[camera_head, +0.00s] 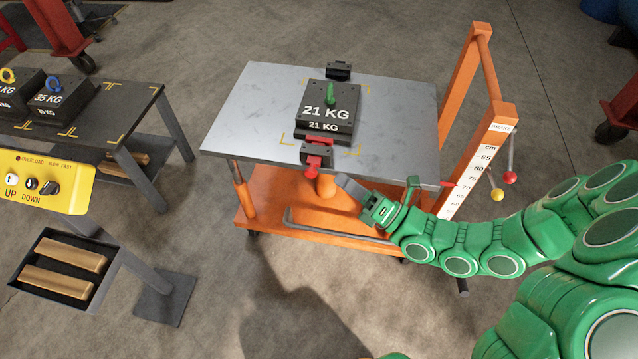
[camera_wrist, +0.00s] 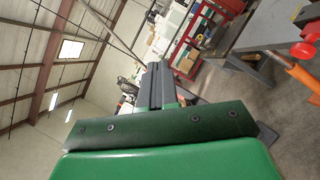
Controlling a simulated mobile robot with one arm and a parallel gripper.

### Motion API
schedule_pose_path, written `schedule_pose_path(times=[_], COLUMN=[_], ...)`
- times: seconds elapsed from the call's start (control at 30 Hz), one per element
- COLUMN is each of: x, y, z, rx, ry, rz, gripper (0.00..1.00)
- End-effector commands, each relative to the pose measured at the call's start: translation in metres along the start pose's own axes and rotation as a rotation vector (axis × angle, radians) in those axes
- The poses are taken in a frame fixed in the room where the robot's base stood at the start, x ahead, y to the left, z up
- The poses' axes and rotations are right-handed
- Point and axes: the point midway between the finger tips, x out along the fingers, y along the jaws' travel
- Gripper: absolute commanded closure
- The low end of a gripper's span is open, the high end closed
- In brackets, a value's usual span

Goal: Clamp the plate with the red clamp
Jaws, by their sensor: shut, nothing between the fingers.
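The plate is a black block marked 21 KG (camera_head: 329,102) with a green lifting eye on top. It lies on the grey table top (camera_head: 240,110) of an orange lift cart. The red clamp (camera_head: 314,162) sits at the table's front edge, its red part reaching toward the plate's front side. I cannot tell whether it presses on the plate. My gripper (camera_head: 349,188) is shut and empty, just right of and below the red clamp, apart from it, by the table's front edge. In the wrist view my gripper's dark fingers (camera_wrist: 158,72) are together; a red knob (camera_wrist: 303,51) shows at right.
A black clamp (camera_head: 339,70) sits at the table's back edge. The cart's orange post with a height scale (camera_head: 478,165) stands at right. A dark bench with weights (camera_head: 135,95) and a yellow control box (camera_head: 45,180) are at left.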

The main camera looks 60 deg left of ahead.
Motion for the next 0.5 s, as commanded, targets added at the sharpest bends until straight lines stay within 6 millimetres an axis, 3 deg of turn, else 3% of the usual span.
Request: schedule_pose_path(times=[0.5], x=[-0.016], y=[-0.126], z=[-0.069], rx=[0.428], ry=[-0.197], rz=[-0.250], gripper=[1.00])
